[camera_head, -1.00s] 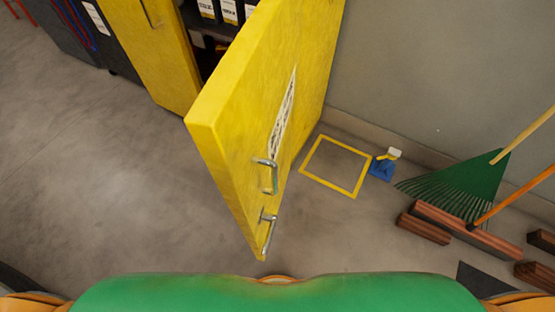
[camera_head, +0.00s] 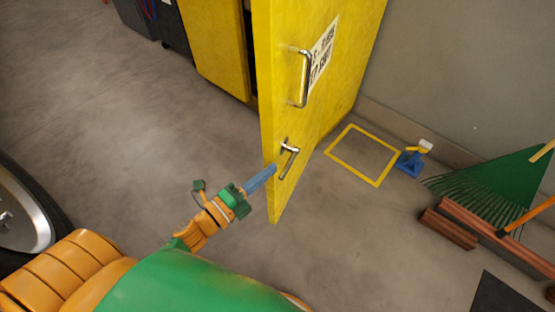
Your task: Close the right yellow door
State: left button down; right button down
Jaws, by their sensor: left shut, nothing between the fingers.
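The right yellow door (camera_head: 300,120) stands open in the head view, swung out from the yellow cabinet (camera_head: 212,45) behind it. A long metal handle (camera_head: 304,78) and a lower lever handle (camera_head: 288,158) are on its right-hand face, beside a white sign (camera_head: 322,52). My left gripper (camera_head: 272,170) is shut and empty. Its blue-grey fingers reach the lower edge of the door, just left of the lever handle. I cannot tell whether they touch the door. My right gripper is not in view.
A yellow floor square (camera_head: 362,155) and a blue item (camera_head: 410,163) lie right of the door by the wall. A wheel (camera_head: 25,215) stands at the left.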

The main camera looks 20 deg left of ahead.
aim_at(274, 149)
pick_arm(q)
jog(key=x, duration=0.7)
jog(key=shift+w+r, duration=0.1)
jog(key=shift+w, duration=0.25)
jog(key=a, duration=0.3)
jog(key=shift+w+a, duration=0.15)
jog(key=shift+w, duration=0.05)
jog(key=shift+a, duration=0.3)
